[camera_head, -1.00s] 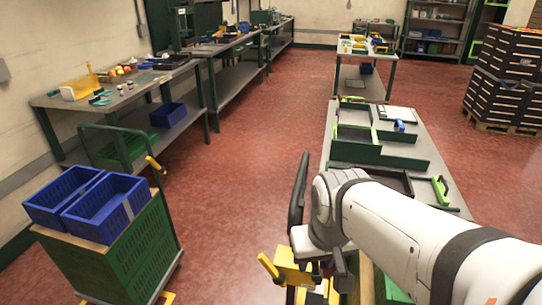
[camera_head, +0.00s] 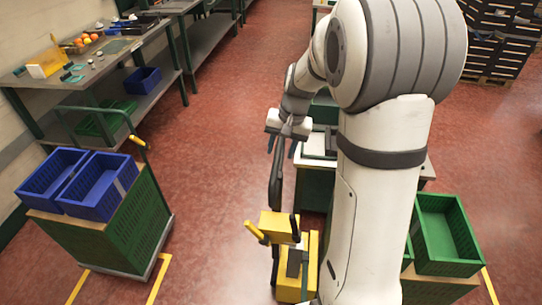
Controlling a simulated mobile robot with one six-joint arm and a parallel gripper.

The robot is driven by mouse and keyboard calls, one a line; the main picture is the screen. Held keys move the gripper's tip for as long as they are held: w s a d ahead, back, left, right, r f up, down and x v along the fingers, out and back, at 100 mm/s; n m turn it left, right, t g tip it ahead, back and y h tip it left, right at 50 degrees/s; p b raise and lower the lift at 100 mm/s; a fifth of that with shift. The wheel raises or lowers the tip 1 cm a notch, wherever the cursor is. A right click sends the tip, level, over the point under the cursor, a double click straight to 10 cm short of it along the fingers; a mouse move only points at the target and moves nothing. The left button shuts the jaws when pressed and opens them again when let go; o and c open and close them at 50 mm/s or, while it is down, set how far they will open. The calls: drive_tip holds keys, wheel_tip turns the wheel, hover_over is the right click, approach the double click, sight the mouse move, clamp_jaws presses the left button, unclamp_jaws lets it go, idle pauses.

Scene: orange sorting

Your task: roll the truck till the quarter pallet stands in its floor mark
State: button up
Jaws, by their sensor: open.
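A yellow truck (camera_head: 312,262) stands on the floor at the bottom middle, with a yellow head (camera_head: 278,227) and a dark upright bar (camera_head: 276,178) rising from it. My gripper (camera_head: 281,148) is open, pointing down at the top of this bar; I cannot tell whether they touch. My arm hides the truck's right side. At the left, two blue crates stand on a wood-topped green slatted load (camera_head: 140,228) with a grey base. Yellow floor-mark lines (camera_head: 158,280) show at its front. No quarter pallet can be told for certain; any under the loads is hidden.
A green crate (camera_head: 445,232) stands on another load at the lower right, with a yellow floor line (camera_head: 490,287) beside it. A workbench (camera_head: 92,62) runs along the left. Red floor (camera_head: 210,150) is clear between the left load and my arm.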

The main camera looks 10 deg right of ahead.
sight(275, 168)
drive_tip(key=f, duration=0.2)
drive_tip(key=a+f, duration=0.1)
drive_tip(key=f, duration=0.1)
drive_tip(key=f+p, duration=0.1)
drive_tip(key=f, duration=0.2)
drive_tip(key=shift+w+a, duration=0.15)
drive_tip(key=shift+w, duration=0.05)
drive_tip(key=shift+c, duration=0.2)
clamp_jaws()
